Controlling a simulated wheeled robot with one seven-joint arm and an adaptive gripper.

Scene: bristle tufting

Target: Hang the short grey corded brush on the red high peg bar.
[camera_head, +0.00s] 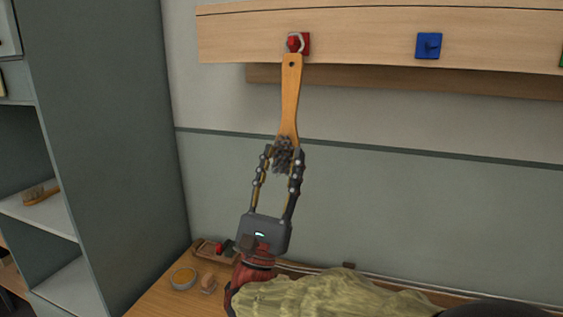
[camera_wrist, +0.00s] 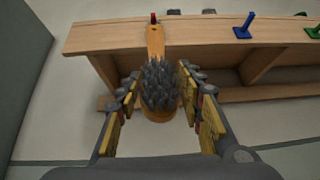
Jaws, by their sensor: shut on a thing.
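The brush has a wooden handle (camera_head: 291,95) and a grey bristle head (camera_head: 283,155). It is held nearly upright, handle up. My gripper (camera_head: 282,158) is shut on its bristle end. In the wrist view the grey bristles (camera_wrist: 160,86) lie between the fingers, and the handle (camera_wrist: 155,40) points to the red peg (camera_wrist: 153,18).
The wooden peg bar (camera_head: 365,35) also carries a blue peg (camera_head: 428,45) and a green one (camera_wrist: 313,32). Another brush (camera_head: 40,194) lies on the left shelf. A small tray (camera_head: 213,250) and a round dish (camera_head: 183,278) stand on the bench below.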

